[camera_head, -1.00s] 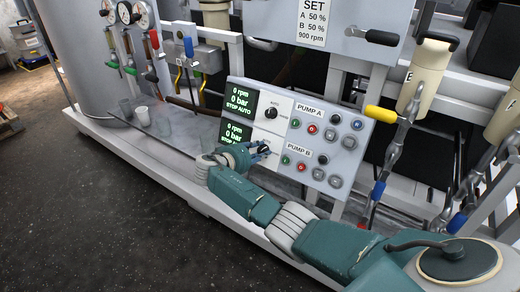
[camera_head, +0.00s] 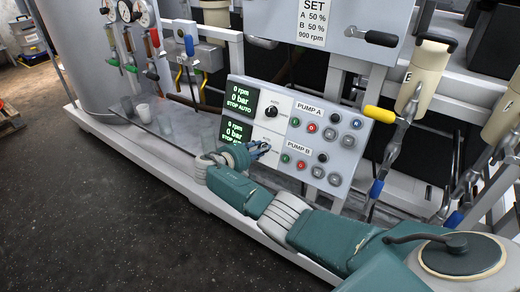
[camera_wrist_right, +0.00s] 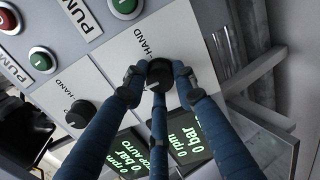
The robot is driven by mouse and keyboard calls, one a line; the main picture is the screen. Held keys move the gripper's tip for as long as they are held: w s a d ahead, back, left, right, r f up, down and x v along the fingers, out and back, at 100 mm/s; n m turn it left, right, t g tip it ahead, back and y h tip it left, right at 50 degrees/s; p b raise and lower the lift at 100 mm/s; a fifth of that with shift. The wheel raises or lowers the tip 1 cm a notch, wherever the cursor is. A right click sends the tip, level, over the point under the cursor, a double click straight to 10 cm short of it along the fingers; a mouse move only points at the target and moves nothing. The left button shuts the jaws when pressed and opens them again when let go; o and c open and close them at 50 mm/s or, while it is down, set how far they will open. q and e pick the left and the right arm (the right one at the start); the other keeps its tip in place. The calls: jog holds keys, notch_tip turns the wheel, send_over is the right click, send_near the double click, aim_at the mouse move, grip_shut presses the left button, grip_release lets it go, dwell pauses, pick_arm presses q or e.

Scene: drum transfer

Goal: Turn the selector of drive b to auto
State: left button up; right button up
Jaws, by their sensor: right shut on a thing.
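The grey control panel (camera_head: 300,125) carries two black selectors, one above the other. The upper selector (camera_head: 271,109), beside the PUMP A buttons, is free. My right gripper (camera_head: 262,148) is at the lower selector, beside PUMP B, and mostly hides it in the head view. In the right wrist view its blue fingers are shut around this lower black selector (camera_wrist_right: 160,72), with a HAND label beside it. The upper selector (camera_wrist_right: 80,113) shows to the left there. The lower display (camera_head: 236,133) seems to end in STOP AUTO, but its edge is near the gripper. My left gripper is not in view.
Coloured push buttons (camera_head: 309,127) sit right of the selectors. A yellow-handled lever (camera_head: 380,114) sticks out at the panel's right edge. Cups (camera_head: 143,113) stand on the ledge at left. A large tank (camera_head: 80,50) is behind. The floor at lower left is clear.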

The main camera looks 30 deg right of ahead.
jog(key=shift+w+a+r, duration=0.15)
jog(key=shift+w+r, duration=0.1)
jog(key=o, duration=1.2)
jog(key=shift+c, duration=0.2)
jog(key=shift+f, duration=0.15)
jog(key=shift+s, duration=0.1)
jog(key=shift+a, duration=0.1)
jog(key=v, duration=1.2)
